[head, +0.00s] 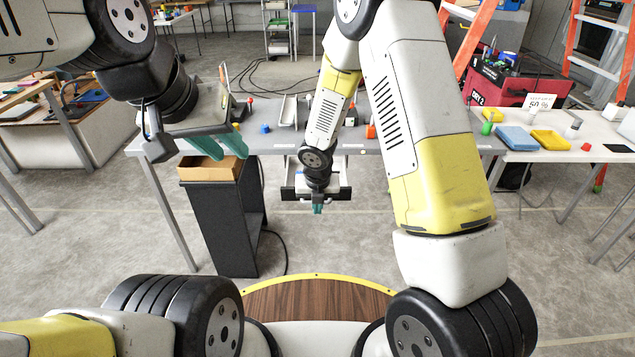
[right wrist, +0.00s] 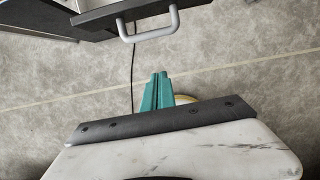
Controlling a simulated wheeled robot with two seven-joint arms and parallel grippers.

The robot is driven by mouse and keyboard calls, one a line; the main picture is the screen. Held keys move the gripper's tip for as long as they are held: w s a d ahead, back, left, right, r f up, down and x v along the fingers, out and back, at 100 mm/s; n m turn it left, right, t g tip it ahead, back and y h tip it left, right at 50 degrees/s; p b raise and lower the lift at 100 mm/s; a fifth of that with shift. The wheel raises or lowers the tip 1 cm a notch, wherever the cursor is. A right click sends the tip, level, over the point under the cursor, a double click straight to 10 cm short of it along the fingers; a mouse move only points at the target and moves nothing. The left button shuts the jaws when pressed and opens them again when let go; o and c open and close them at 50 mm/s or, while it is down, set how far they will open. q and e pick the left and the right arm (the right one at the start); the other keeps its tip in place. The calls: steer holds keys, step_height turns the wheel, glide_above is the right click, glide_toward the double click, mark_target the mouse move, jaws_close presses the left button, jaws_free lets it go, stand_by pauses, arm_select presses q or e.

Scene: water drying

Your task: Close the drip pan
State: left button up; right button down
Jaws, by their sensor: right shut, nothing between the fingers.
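The drip pan (head: 341,194) is a dark-fronted drawer with a pale inside, pulled out under the grey table in the head view. In the right wrist view, a dark drawer front (right wrist: 95,22) with a light grey bar handle (right wrist: 148,31) shows at the top. My right gripper (head: 318,209) is in front of the pan, partly covering it. Its teal fingers are together and empty in the right wrist view (right wrist: 158,76), apart from the handle. My left gripper (head: 212,158) is raised at the left, its teal fingers spread, with nothing visible between them.
The grey table (head: 272,141) holds several small items. A dark cabinet (head: 218,222) with an open cardboard box (head: 209,168) on top stands left of the pan. A white table (head: 510,142) with trays is at the right. The floor before the pan is clear.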

steer(key=w+f, duration=0.3)
steer(key=w, duration=0.2)
steer(key=shift+f, duration=0.35)
steer(key=shift+w, duration=0.15)
